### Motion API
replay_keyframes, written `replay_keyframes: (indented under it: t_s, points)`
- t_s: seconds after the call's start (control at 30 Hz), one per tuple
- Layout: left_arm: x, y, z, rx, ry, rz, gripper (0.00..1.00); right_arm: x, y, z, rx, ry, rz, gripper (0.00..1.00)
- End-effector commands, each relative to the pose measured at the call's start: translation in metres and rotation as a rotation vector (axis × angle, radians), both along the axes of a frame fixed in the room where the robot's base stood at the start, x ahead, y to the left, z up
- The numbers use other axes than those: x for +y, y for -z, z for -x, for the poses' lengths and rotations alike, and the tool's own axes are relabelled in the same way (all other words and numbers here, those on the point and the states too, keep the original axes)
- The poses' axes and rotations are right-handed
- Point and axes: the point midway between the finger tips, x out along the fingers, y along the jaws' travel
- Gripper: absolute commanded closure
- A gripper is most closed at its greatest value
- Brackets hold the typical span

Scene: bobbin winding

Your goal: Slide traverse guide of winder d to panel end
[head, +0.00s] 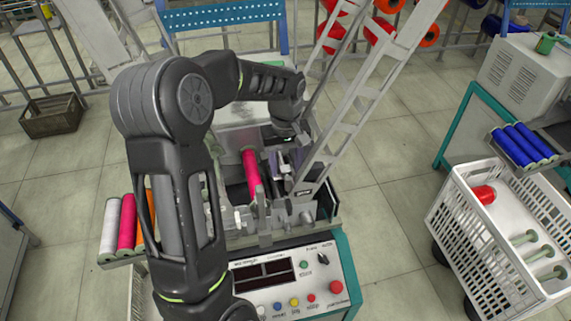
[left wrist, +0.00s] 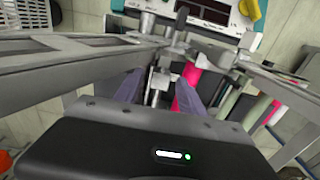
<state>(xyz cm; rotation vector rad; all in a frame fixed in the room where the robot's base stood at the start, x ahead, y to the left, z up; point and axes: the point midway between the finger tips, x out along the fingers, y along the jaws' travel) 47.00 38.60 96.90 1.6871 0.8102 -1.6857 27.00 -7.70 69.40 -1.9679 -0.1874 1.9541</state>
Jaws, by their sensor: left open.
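The winder (head: 290,225) stands in the middle of the head view, its control panel (head: 292,277) facing the near side. A pink-wound bobbin (head: 250,168) sits in it and also shows in the left wrist view (left wrist: 185,97). My left gripper (head: 285,160) reaches over the winder, to the right of this bobbin. In the left wrist view its two fingers (left wrist: 160,90) are apart. A small grey metal block, likely the traverse guide (left wrist: 158,82), shows between or just beyond them; contact cannot be told. The winder's letter is not legible. My right gripper is not in view.
Slanted grey frame rails (head: 350,100) rise right of my left gripper. Colored spools (head: 127,222) stand at the winder's left. A white crate (head: 460,215) with bobbins and a rack of blue spools (head: 523,145) stand at right. Floor between winder and crate is clear.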

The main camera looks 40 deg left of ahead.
Motion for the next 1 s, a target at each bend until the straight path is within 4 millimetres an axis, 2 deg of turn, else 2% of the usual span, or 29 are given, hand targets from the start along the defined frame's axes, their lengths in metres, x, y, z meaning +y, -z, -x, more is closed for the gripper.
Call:
replay_keyframes:
  t_s: [0.27,0.37,0.7,0.83,1.0]
  points:
    - [0.000,-0.004,0.000,-0.001,-0.001,-0.001,0.53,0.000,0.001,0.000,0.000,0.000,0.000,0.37]
    - [0.000,-0.014,-0.001,-0.002,-0.001,-0.001,0.53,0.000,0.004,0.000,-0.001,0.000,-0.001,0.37]
    - [0.000,-0.067,-0.001,-0.002,0.000,-0.001,0.53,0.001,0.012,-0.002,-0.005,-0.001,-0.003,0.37]
    - [0.000,-0.077,0.000,-0.001,0.000,-0.001,0.53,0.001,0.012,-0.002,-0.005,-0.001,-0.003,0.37]
    - [0.000,-0.078,0.000,0.000,0.000,0.000,0.53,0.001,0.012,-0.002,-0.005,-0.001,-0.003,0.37]
